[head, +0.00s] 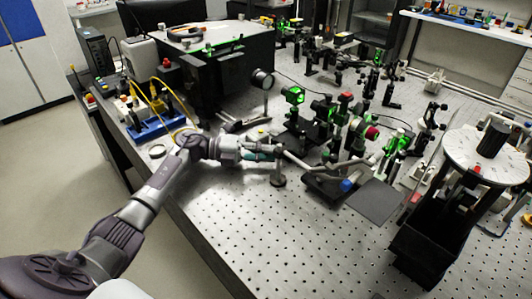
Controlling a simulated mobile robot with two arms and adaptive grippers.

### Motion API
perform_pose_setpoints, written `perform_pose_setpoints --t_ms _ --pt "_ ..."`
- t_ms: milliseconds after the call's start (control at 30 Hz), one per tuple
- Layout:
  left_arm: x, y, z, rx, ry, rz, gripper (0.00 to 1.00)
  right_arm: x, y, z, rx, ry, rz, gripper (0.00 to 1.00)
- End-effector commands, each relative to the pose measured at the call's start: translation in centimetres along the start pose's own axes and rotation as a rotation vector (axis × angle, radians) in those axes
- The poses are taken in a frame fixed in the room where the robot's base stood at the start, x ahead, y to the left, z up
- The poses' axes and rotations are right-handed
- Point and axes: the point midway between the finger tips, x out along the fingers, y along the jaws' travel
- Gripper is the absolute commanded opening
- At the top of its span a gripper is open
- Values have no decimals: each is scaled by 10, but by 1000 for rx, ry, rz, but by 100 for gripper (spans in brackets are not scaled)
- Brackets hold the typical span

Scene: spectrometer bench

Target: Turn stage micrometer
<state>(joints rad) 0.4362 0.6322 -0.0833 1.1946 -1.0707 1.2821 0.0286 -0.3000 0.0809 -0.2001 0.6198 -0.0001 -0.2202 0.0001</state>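My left arm reaches in from the left over the table edge, and its gripper (274,152) is low over the optical table, pointing right. Its fingers are small and overlap the parts behind, so I cannot tell whether they are open or hold anything. A short post on a round base (279,180) stands just by the fingertips. A dark stage with a blue knob (347,185) lies to the right of the gripper, apart from it. A red knob (372,132) shows above it. I cannot tell for sure which part is the stage micrometer. My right gripper is not in view.
Green-lit optical mounts (294,95) crowd the table behind the gripper. A large black box (222,75) stands at the back left, near a blue rack with yellow cables (155,127). A black unit with a round top (428,250) stands at the right. The front perforated tabletop (290,240) is clear.

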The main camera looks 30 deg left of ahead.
Motion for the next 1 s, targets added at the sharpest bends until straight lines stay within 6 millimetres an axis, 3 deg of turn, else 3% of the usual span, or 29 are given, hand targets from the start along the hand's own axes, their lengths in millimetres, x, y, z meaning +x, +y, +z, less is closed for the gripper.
perform_pose_setpoints --t_ms 467,1000 --pt "0 0 0 30 1 32 0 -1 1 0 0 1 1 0" --pt "-2 -2 0 328 3 332 0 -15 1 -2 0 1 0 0"
